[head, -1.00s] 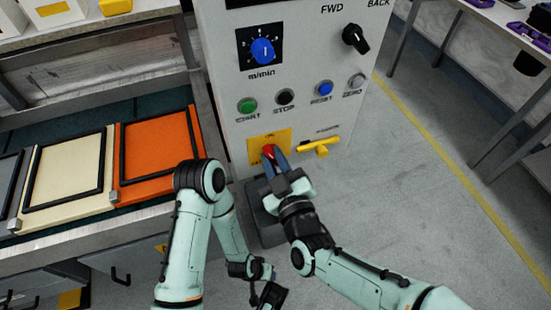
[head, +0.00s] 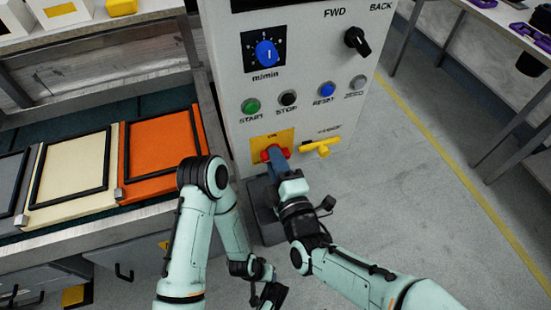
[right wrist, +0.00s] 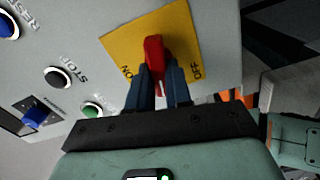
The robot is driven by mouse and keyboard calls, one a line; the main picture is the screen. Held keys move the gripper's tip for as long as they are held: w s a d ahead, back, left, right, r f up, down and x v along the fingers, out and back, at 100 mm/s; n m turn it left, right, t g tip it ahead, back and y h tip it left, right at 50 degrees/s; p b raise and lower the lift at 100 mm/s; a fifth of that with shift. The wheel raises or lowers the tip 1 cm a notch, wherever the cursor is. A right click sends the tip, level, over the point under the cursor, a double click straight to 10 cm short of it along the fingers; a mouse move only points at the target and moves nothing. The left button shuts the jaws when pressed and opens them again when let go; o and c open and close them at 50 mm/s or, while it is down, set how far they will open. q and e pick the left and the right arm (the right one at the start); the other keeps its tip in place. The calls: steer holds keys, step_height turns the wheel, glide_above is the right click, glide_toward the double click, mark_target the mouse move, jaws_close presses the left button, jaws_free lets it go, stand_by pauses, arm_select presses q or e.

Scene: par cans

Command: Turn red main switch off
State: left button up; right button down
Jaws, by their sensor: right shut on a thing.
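The red main switch (head: 264,155) sits on a yellow plate (head: 287,136) low on the grey machine panel. Its red handle lies roughly level across the plate in the head view. My right gripper (head: 276,154) is shut on the handle, and red shows on both sides of its fingers. In the right wrist view the red handle (right wrist: 154,55) is between the two blue fingers (right wrist: 156,80), with ON to the left and OFF to the right on the plate. My left gripper (head: 270,293) hangs low in front of the machine, away from the switch; its jaws are unclear.
A yellow lever (head: 321,147) is close to the right of the switch. Above are the START (head: 250,106), STOP (head: 288,98) and RESET (head: 326,89) buttons, a blue dial (head: 267,53) and a black knob (head: 357,41). Framed panels (head: 163,143) lie left. Floor at right is clear.

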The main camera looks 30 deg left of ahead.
arm_select(q)
steer(key=shift+s+d+r, duration=0.15)
steer(key=shift+s+r, duration=0.05)
steer(key=shift+s, duration=0.1)
arm_select(e)
steer(key=shift+n, duration=1.1)
steer(key=c, duration=1)
jaws_free()
steer(key=shift+c, duration=0.2)
arm_select(q)
steer(key=shift+s, duration=0.1)
arm_select(e)
steer(key=shift+f, duration=0.1)
